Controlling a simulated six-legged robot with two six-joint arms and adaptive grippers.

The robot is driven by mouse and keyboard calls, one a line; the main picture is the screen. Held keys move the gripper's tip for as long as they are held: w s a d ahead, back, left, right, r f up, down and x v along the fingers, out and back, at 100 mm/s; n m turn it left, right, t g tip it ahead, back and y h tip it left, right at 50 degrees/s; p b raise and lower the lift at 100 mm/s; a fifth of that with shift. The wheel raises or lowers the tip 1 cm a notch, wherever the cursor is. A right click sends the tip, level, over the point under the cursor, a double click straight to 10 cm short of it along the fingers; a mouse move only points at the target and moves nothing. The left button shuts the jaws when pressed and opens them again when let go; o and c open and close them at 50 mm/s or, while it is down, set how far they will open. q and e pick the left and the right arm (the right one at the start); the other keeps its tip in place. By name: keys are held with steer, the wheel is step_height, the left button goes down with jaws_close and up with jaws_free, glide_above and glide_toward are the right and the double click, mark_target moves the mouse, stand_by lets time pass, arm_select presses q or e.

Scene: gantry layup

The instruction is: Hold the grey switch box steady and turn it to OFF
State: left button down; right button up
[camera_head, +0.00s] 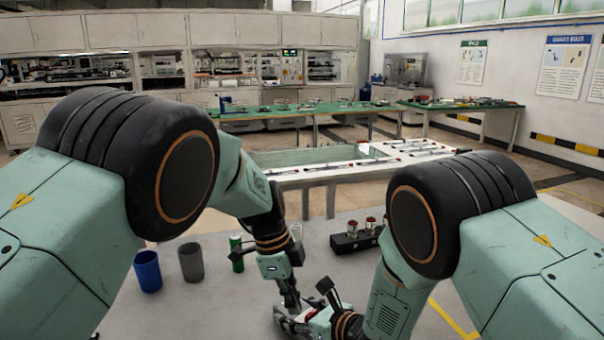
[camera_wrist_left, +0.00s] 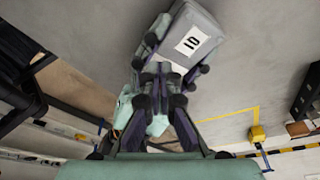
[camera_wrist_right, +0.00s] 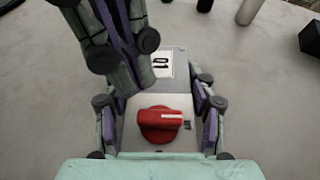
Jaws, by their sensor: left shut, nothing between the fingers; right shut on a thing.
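The grey switch box (camera_wrist_right: 145,103) shows in the right wrist view with a red knob (camera_wrist_right: 160,125) and a white label at its far end. The knob's pale mark points right. My right gripper (camera_wrist_right: 160,115) is shut on the box, one finger along each side. My left gripper (camera_wrist_left: 160,95) is shut and empty, close to the labelled end of the box (camera_wrist_left: 205,22); I cannot tell whether it touches. The knob is hidden in the left wrist view. In the head view, my left gripper (camera_head: 290,304) is low in the middle and the box is mostly hidden.
A blue cup (camera_head: 147,272), a grey cup (camera_head: 191,262) and a green can (camera_head: 237,254) stand left on the grey table. A black block (camera_head: 352,241) holding several small cylinders stands behind, to the right. Table surface around the box looks clear.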

mark_target(312, 316)
arm_select(q)
step_height(312, 316, up, 5)
steer(key=shift+r, duration=0.2)
stand_by(0.3)
arm_select(e)
steer(key=o, duration=1.4)
steer(key=shift+o, duration=0.2)
steer(key=shift+v, duration=3.8)
